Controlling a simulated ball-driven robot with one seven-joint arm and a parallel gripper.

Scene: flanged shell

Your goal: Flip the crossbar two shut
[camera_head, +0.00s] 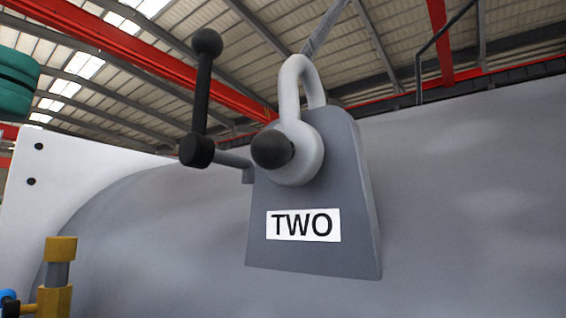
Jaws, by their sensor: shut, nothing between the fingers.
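A grey block (315,262) with a white label "TWO" (303,225) stands out from the large grey shell. On its upper face is a light-grey looped piece (290,90), standing upright around a black round knob (271,149). A black bar (203,100) with a ball on top rises nearly upright from a black hub (196,150), left of the block. A short grey rod joins that hub to the block side. I cannot tell for certain which of these parts is the crossbar. My gripper is not in view.
The curved grey shell (470,200) fills the right side. A white flange plate (70,175) with dark holes is at left. A brass-coloured fitting (57,285) stands at lower left, and a green rounded thing (17,80) is at the upper left edge. Space left of the bar looks open.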

